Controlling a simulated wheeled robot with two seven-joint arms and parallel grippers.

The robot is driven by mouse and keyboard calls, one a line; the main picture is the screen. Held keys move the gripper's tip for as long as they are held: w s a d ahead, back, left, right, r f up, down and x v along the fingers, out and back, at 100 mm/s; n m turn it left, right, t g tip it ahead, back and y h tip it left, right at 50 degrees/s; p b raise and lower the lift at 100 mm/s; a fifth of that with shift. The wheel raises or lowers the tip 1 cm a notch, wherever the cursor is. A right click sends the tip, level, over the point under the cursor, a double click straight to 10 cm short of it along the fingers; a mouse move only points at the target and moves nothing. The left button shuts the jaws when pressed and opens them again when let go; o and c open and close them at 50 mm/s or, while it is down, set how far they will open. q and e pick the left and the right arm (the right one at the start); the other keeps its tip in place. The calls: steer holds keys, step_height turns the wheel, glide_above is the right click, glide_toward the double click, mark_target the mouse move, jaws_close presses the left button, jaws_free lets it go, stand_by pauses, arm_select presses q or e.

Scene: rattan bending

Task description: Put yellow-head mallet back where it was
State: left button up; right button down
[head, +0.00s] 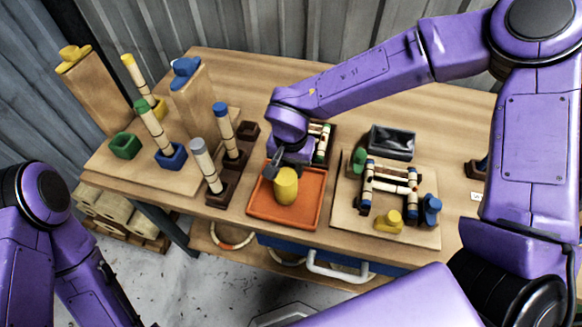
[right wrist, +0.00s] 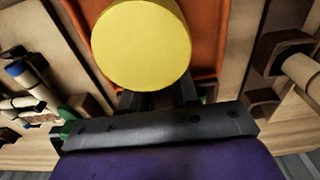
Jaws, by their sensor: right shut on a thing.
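The yellow-head mallet shows as a yellow cylinder (head: 286,186) over the orange tray (head: 262,206) in the head view. My right gripper (head: 287,160) is shut on it from behind. In the right wrist view the round yellow face (right wrist: 142,44) fills the space in front of the right gripper's fingers (right wrist: 158,98), with the orange tray (right wrist: 209,42) behind. The mallet's handle is mostly hidden by the gripper. I cannot tell whether the head touches the tray. My left arm shows at the lower left of the head view, but its gripper is out of frame.
Left of the tray, dark holders carry a grey-topped post (head: 205,165) and a blue-topped post (head: 225,130). A board (head: 350,215) with a rattan frame and coloured clamps lies to the right. A black bin (head: 391,142) stands behind it. A pegged stand (head: 125,165) is at far left.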

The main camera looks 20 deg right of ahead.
steer(key=shift+s+f, duration=0.2)
steer(key=shift+f, duration=0.4)
steer(key=shift+w+f, duration=0.15)
steer(key=shift+w, duration=0.05)
steer(key=c, duration=0.8)
jaws_free()
steer(key=shift+s, duration=0.15)
steer(key=shift+c, duration=0.2)
steer(key=r, duration=1.2)
steer(key=shift+s+a+r+b, duration=0.1)
steer(key=shift+s+a+b, duration=0.1)
steer(key=shift+s+b, duration=0.1)
